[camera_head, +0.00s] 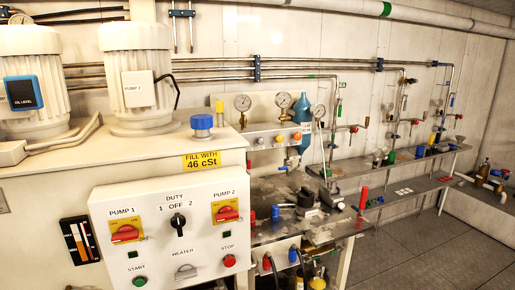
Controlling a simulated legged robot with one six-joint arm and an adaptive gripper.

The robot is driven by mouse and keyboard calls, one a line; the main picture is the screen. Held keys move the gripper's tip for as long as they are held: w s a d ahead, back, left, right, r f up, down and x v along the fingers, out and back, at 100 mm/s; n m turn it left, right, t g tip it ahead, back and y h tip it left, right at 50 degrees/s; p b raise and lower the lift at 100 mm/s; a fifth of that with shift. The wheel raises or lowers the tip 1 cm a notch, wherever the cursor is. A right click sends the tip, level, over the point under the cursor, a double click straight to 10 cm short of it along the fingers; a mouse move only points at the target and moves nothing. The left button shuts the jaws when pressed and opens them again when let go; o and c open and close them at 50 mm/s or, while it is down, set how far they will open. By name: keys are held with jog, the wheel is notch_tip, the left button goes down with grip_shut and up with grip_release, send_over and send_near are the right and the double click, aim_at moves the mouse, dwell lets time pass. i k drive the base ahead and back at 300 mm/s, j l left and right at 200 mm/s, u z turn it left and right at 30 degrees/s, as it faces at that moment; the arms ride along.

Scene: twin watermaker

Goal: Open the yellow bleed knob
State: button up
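A small round yellow-orange knob (280,138) sits on the front of a pale panel (270,131) below the pressure gauges, in the middle of the head view. A whitish knob (261,141) is on its left and a red-orange one (297,136) on its right. I cannot tell for sure which yellow part is the bleed knob, or whether it is open or closed. Another yellow part (318,283) shows low under the bench. My gripper is not in view.
A white control box (170,235) with red switches fills the near left, below two pump motors (135,65). A grey workbench (290,190) with fittings stands beyond it. Shelves and pipes line the wall. The tiled floor (420,250) at the right is clear.

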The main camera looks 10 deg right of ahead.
aim_at(279, 137)
jog(key=i+l, duration=0.45)
jog(key=i, duration=0.2)
jog(key=i+l+u, duration=0.1)
jog(key=i+l, duration=0.35)
jog(key=i, duration=0.25)
jog(key=i+l, duration=0.5)
jog(key=i, duration=0.15)
